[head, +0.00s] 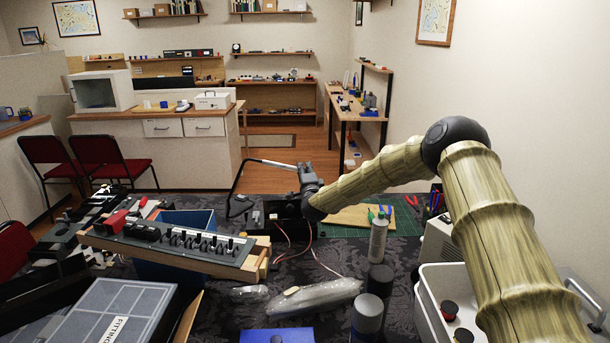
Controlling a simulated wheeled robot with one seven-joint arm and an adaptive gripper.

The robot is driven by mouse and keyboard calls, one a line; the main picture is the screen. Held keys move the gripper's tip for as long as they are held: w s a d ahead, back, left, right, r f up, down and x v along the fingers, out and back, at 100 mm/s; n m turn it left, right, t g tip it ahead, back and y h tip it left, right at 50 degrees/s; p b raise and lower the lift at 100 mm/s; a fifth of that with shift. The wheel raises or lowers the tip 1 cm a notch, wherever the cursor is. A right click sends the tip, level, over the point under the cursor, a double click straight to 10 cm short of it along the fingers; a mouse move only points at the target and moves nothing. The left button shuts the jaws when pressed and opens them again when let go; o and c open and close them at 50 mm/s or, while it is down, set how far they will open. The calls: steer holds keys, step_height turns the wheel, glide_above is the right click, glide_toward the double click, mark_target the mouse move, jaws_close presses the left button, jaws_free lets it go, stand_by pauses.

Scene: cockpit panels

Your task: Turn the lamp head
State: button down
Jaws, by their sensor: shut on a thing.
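A thin black desk lamp (236,184) stands at the back of the dark table, in the middle of the head view. Its arm rises from a dark base (239,206), bends at the top and runs right to my gripper. My gripper (303,172) is at the right end of that lamp arm and is shut on the lamp head there. The gripper and the distance largely hide the head, so its angle cannot be told. My arm reaches in from the right.
A panel with knobs (170,242) rests over a blue bin left of centre. A spray can (378,240), dark cylinders (368,312) and a wrapped bundle (314,298) stand or lie in front. A white bin (430,316) is at right. A green mat (405,218) lies behind.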

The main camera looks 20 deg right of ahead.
steer(key=shift+f+b, duration=0.35)
steer(key=shift+b, duration=0.15)
steer(key=n+t+b, duration=0.1)
steer(key=b, duration=0.3)
steer(key=shift+f+n+t+b, duration=0.1)
steer(key=shift+n+t+b, duration=0.2)
steer(key=shift+t+b, duration=0.1)
steer(key=n+t+y+b, duration=0.3)
steer(key=n+t+b, duration=0.1)
steer(key=b, duration=0.7)
steer(key=shift+n, duration=0.7)
steer(key=n+t+y+b, duration=0.1)
steer(key=n+y+b, duration=0.2)
steer(key=n+b, duration=0.1)
steer(key=shift+t+y+b, duration=0.3)
steer(key=shift+y+b, duration=0.1)
steer(key=shift+r+n+y+b, duration=0.25)
steer(key=shift+n+y+b, duration=0.4)
steer(key=shift+n+y, duration=0.35)
steer(key=shift+r+n+y, duration=0.15)
steer(key=shift+n+y, duration=0.35)
steer(key=c, duration=1.3)
jaws_free()
steer(key=shift+o, duration=0.2)
